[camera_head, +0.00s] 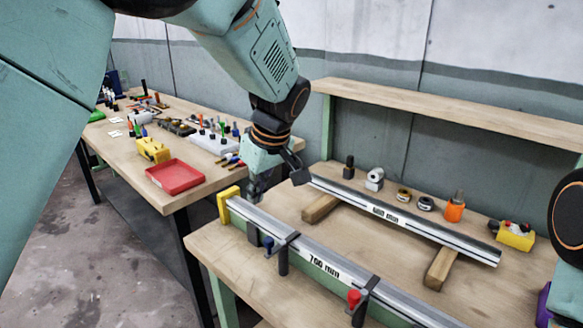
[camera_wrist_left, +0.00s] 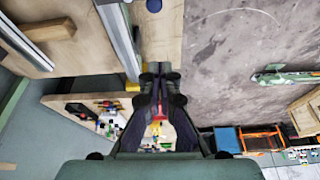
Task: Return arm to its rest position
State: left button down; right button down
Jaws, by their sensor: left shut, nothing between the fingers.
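My left arm comes in from the upper left of the head view. Its gripper (camera_head: 256,190) points down beside the near rail's left end, above the front workbench. In the left wrist view the two dark fingers (camera_wrist_left: 160,73) are together, with nothing between them. The near rail (camera_head: 320,262), marked 700 mm, runs along the bench front. A second rail (camera_head: 400,222), marked 600 mm, lies behind it on wooden blocks. I cannot tell from the head view whether the gripper touches the near rail.
A yellow block (camera_head: 228,204) is at the near rail's left end, with clamps (camera_head: 283,252) along the rail. Small fittings and an orange bottle (camera_head: 455,208) stand at the back. The left bench holds a red tray (camera_head: 174,176) and tools. Floor (camera_head: 60,250) is open.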

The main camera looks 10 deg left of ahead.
pick_arm(q)
jog(key=s+a+f+m+h+b, duration=0.15)
jog(key=s+f, duration=0.25)
jog(key=f, duration=0.4)
jog(key=s+d+f+m+g, duration=0.15)
jog(key=s+f, duration=0.25)
jog(key=f, duration=0.5)
jog(key=s+a+f+m+h, duration=0.15)
jog(key=s+f, duration=0.25)
jog(key=f, duration=0.4)
jog(key=s+f+m+b, duration=0.1)
jog(key=s+f+m, duration=0.2)
jog(key=s, duration=0.9)
jog(key=s+a+f+m+b, duration=0.1)
jog(key=s+f+m, duration=0.2)
jog(key=s+f, duration=0.5)
jog(key=s, duration=0.5)
jog(key=shift+s+a+f+m+g, duration=0.15)
jog(key=shift+s+f+m+g, duration=0.1)
jog(key=shift+m+g, duration=0.1)
jog(key=shift+h, duration=0.3)
